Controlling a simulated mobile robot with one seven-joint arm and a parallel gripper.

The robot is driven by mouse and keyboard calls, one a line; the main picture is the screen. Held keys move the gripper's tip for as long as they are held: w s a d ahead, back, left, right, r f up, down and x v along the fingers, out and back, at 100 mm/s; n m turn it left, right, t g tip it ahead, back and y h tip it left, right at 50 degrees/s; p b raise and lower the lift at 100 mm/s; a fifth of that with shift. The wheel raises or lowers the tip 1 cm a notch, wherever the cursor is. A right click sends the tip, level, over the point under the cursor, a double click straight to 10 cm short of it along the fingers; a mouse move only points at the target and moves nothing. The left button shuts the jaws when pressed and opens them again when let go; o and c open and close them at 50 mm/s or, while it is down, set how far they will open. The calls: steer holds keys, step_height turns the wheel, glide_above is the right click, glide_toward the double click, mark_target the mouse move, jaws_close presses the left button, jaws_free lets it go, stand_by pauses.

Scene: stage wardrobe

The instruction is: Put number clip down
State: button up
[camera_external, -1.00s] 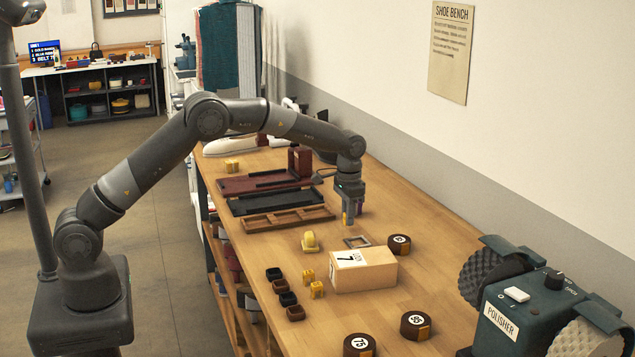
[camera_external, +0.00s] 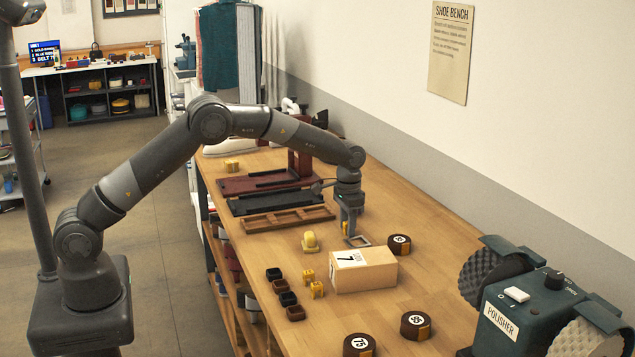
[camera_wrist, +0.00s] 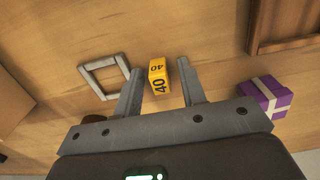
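The number clip (camera_wrist: 158,76), a small yellow block marked 40, sits on the wooden bench in the wrist view. My gripper (camera_wrist: 160,68) is open around it, with a finger on each side and a visible gap to both. In the external view my gripper (camera_external: 351,228) is low over the bench, and its fingers largely hide the clip. A grey square frame (camera_wrist: 104,94) lies flat to the clip's left in the wrist view. It also shows beside my gripper in the external view (camera_external: 366,242).
A purple box (camera_wrist: 264,100) stands right of my gripper in the wrist view. A box marked 7 (camera_external: 364,271), a yellow-topped item (camera_external: 310,241), round dark tins (camera_external: 399,245) and a wooden tray (camera_external: 283,221) surround the area. The polisher (camera_external: 522,315) is at front right.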

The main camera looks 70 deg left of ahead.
steer(key=shift+r, duration=0.15)
steer(key=s+r+t, duration=0.1)
steer(key=s+r, duration=0.3)
steer(key=r, duration=0.7)
steer(key=s+r, duration=0.4)
steer(key=r, duration=0.6)
steer(key=s+d+r+t, duration=0.1)
steer(key=s+r, duration=0.2)
steer(key=s, duration=1.1)
steer(key=s+d+r+t, duration=0.1)
steer(key=s+r, duration=0.3)
steer(key=s, duration=1)
steer(key=shift+d+r+t, duration=0.15)
steer(key=shift+d+t, duration=0.1)
steer(key=shift+t, duration=0.35)
steer(key=shift+o, duration=0.2)
steer(key=s+f+t, duration=0.1)
steer(key=s+f, duration=0.4)
steer(key=s, duration=0.6)
steer(key=shift+s+d+f, duration=0.25)
steer(key=shift+s, duration=0.05)
steer(key=shift+o, duration=0.3)
steer(key=shift+s+f, duration=0.2)
steer(key=shift+s, duration=0.05)
